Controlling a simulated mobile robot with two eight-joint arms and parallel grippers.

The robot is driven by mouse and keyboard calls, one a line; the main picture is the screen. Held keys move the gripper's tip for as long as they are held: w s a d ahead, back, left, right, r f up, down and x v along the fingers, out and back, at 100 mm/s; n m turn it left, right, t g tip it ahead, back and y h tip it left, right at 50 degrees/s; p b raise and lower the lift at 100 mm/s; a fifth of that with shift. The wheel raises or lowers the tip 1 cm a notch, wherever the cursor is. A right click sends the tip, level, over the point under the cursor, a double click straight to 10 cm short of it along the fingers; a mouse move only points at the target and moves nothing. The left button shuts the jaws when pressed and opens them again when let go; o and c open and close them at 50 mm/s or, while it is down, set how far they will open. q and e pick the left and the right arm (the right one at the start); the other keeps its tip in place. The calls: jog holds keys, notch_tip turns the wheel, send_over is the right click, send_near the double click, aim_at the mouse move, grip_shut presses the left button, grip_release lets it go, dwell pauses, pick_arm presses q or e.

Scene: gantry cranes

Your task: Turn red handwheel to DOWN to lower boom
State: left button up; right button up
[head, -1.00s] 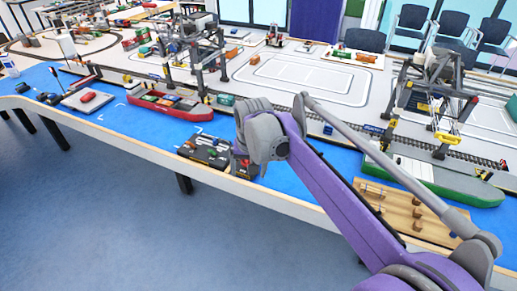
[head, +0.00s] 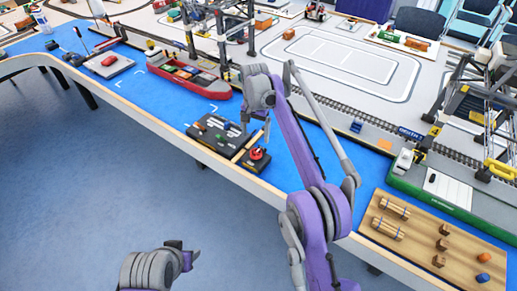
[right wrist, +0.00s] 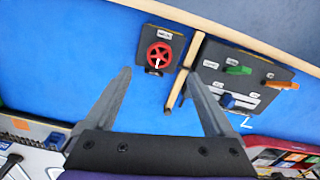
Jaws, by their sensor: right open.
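The red handwheel (head: 257,153) sits on a small dark box (head: 252,164) near the table's front edge. In the right wrist view the handwheel (right wrist: 160,55) shows a pale mark on its lower part; the label above it is too small to read. My right gripper (head: 257,131) is open and empty, just behind and above the handwheel. In the right wrist view its two fingers (right wrist: 157,78) are spread wide, with the wheel between them in the picture and apart from both. My left gripper (head: 182,252) is low in front of the table; its jaws are unclear.
A dark panel (head: 216,133) with coloured levers (right wrist: 238,70) stands beside the handwheel box, with a wooden strip (right wrist: 184,72) between them. A red ship (head: 190,79) lies behind. A wooden board (head: 430,240) and a green ship (head: 436,190) are to the right.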

aim_at(256, 152)
notch_tip(256, 152, down, 9)
jog(key=shift+r+b, duration=0.1)
jog(key=shift+b, duration=0.4)
jog(key=c, duration=1.4)
